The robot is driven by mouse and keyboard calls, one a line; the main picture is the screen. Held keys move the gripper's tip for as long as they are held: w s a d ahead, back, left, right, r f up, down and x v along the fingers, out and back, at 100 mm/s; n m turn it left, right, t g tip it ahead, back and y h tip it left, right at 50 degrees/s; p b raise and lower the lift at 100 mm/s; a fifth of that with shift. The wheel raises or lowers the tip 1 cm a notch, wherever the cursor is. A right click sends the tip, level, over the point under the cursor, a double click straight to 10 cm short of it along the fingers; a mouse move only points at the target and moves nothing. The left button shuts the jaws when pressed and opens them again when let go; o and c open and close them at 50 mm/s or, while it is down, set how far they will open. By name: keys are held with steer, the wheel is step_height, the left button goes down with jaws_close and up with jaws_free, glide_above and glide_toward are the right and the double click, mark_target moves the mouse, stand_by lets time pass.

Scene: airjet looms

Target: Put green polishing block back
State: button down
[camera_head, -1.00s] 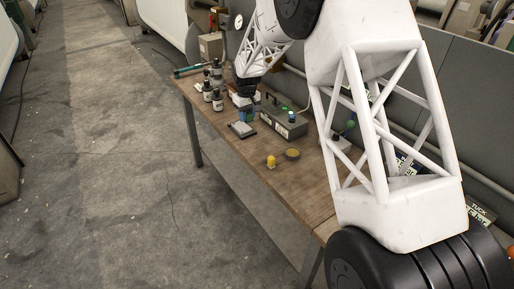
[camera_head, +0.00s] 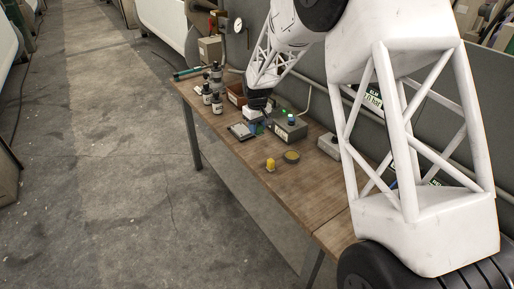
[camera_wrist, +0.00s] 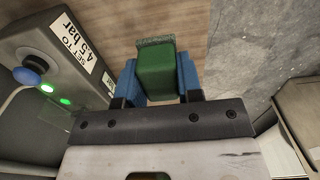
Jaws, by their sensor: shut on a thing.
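The green polishing block (camera_wrist: 155,72) sits between the two blue fingers of my gripper (camera_wrist: 157,78) in the wrist view. The fingers are shut on its sides, and its rough, paler green end points away from the palm. In the head view my gripper (camera_head: 256,124) is low over the workbench, between a flat grey pad (camera_head: 241,131) and a grey control box. The block cannot be made out clearly there. Whether it touches the bench is unclear.
The grey control box (camera_head: 291,133) with a blue knob and green lights also stands left of my gripper in the wrist view (camera_wrist: 60,60). A yellow piece (camera_head: 270,164) and round tin (camera_head: 291,157) lie nearer on the wooden bench (camera_head: 285,185).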

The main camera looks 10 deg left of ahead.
glide_above(257, 151)
steer(key=shift+w+f, duration=0.1)
steer(key=shift+f, duration=2.5)
steer(key=shift+f, duration=0.15)
steer(key=shift+f, duration=1.75)
steer(key=shift+f, duration=0.1)
steer(key=c, duration=0.8)
jaws_free()
step_height(257, 151, up, 12)
steer(key=shift+r, duration=0.15)
